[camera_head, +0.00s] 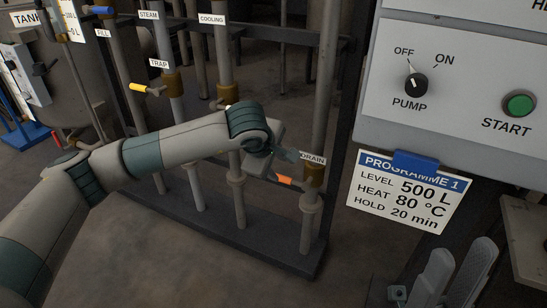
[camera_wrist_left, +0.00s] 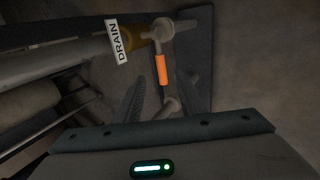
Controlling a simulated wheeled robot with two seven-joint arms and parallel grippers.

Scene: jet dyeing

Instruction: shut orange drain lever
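The orange drain lever (camera_head: 285,180) sticks out to the left of the brass drain valve (camera_head: 314,175), crosswise to its upright pipe, under the DRAIN label (camera_head: 313,158). In the left wrist view the orange lever (camera_wrist_left: 161,69) is ahead of my gripper, beside the DRAIN label (camera_wrist_left: 118,41). My right gripper (camera_head: 452,275) is at the lower right, fingers apart and empty.
Pipes labelled FILL, TRAP, STEAM and COOLING (camera_head: 212,19) stand to the left, with a yellow lever (camera_head: 140,87) on one. The control panel (camera_head: 460,75) and programme card (camera_head: 408,190) are to the right. A dark base rail (camera_head: 240,240) runs below the pipes.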

